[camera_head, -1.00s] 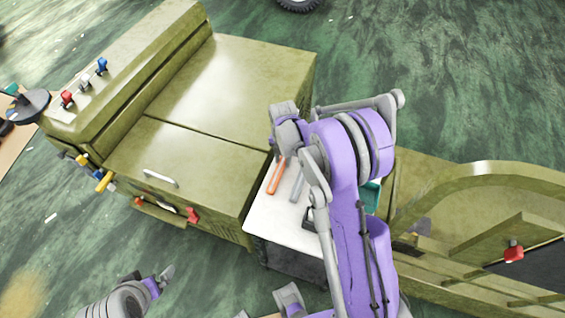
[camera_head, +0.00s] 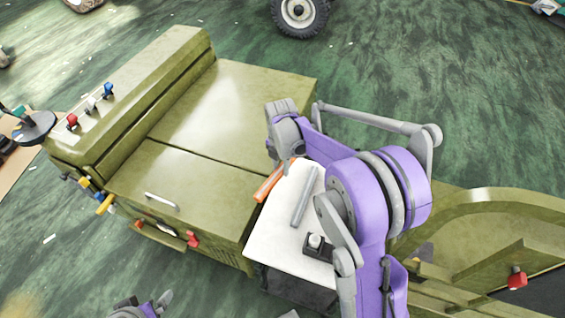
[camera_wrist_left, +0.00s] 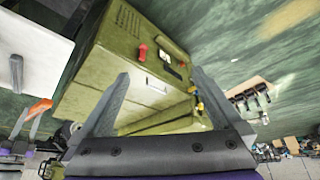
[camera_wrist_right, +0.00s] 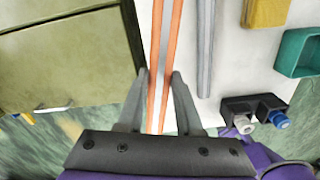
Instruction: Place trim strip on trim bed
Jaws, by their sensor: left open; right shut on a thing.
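An orange strip (camera_head: 268,184) with a pale middle, apparently the trim strip, lies along the left edge of the white tabletop (camera_head: 283,238). In the right wrist view the orange strip (camera_wrist_right: 155,45) runs between the fingers of my right gripper (camera_wrist_right: 160,78), which is shut on it. Whether it still touches the table is unclear. My left gripper (camera_wrist_left: 160,75) is open and empty, apart from the olive chassis (camera_wrist_left: 105,75); in the head view it is cut off at the bottom edge. I cannot tell which part is the trim bed.
A grey rod (camera_wrist_right: 205,45) lies right of the orange strip. Beyond it are a yellow block (camera_wrist_right: 265,12), a teal tray (camera_wrist_right: 300,52) and a black holder (camera_wrist_right: 255,108). The olive chassis (camera_head: 225,110) adjoins the table's left side; an olive arched part (camera_head: 500,205) stands right.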

